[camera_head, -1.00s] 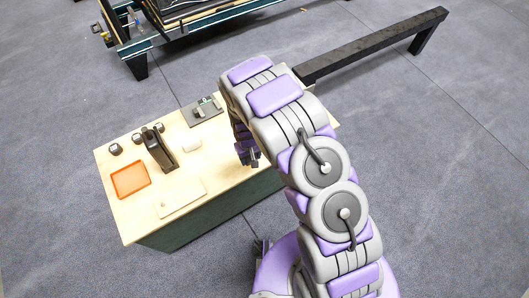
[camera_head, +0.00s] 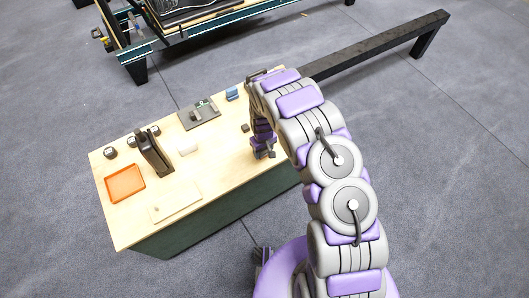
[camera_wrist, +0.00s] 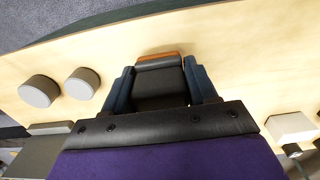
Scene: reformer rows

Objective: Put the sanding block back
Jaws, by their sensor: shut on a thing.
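The sanding block (camera_wrist: 160,80) looks like a dark block with an orange-brown strip along its far edge. In the wrist view it sits between the two dark blue fingers of my gripper (camera_wrist: 161,88), which is shut on it. Pale table top lies behind it; I cannot tell whether it touches the table. In the head view my gripper (camera_head: 264,150) is over the right end of the wooden table (camera_head: 222,165), near its front edge. The block cannot be made out there.
On the table are an orange tray (camera_head: 125,183), an upright dark tool (camera_head: 152,155), a pale board (camera_head: 174,202), a grey plate (camera_head: 198,113) and a blue block (camera_head: 232,93). Two round grey pucks (camera_wrist: 38,91) show in the wrist view. A black beam (camera_head: 380,45) stands behind.

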